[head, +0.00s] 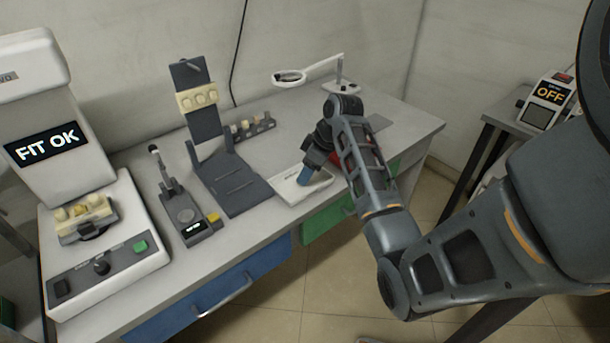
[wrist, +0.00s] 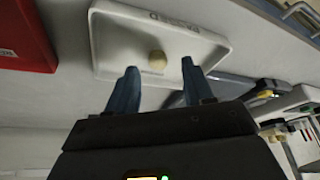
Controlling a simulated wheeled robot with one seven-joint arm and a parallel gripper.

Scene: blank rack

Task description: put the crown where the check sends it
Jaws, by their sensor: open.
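The crown, a small rounded cream piece (wrist: 157,60), sits on a shallow white tray (wrist: 110,45) in the wrist view. My gripper (wrist: 160,68) is open, with its two blue fingers apart on either side of the crown's near side. I cannot tell whether they touch it. In the head view my gripper (head: 304,177) points down over the white tray (head: 286,188) at the bench's right part, and the crown is not discernible there.
A dark stand with a cream tooth strip (head: 198,97), a small device with a yellow button (head: 183,218) and a peg rack (head: 251,127) stand on the bench. A device reading "OFF" (head: 547,100) is at right.

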